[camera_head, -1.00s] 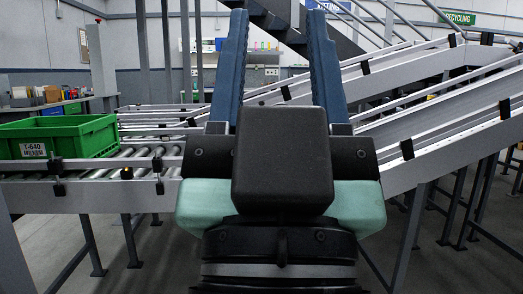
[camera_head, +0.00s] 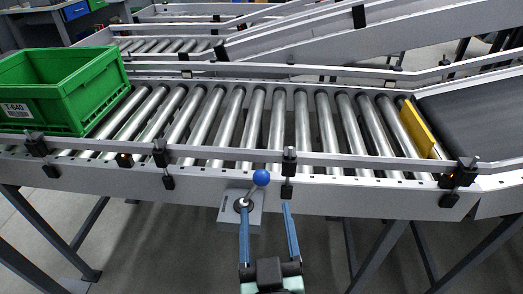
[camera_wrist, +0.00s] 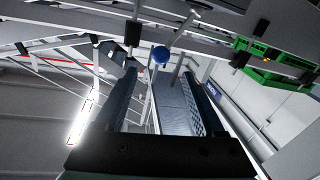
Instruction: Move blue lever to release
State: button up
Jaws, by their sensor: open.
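The blue lever is a blue ball knob (camera_head: 261,177) on a thin metal rod, rising from a round collar on a grey box (camera_head: 254,215) fixed to the conveyor's front side. In the head view the rod tilts up and to the right. My gripper (camera_head: 265,207) is open below the knob, its two long blue fingers pointing up toward the box. In the wrist view the knob (camera_wrist: 161,55) shows beyond and between the two fingertips of my gripper (camera_wrist: 165,80). No contact with the knob is clear.
A green crate (camera_head: 103,92) labelled T-640 sits on the rollers at the left. A yellow plate (camera_head: 417,129) stands across the rollers at the right, before a dark belt (camera_head: 475,107). A side rail (camera_head: 220,154) runs above the lever; support legs stand below.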

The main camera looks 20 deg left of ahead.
aim_at(254, 189)
jog(key=x, duration=1.2)
jog(key=shift+w+a+f+p, duration=0.15)
jog(key=shift+w+a+p, duration=0.1)
jog(key=shift+w+p, duration=0.15)
grip_shut()
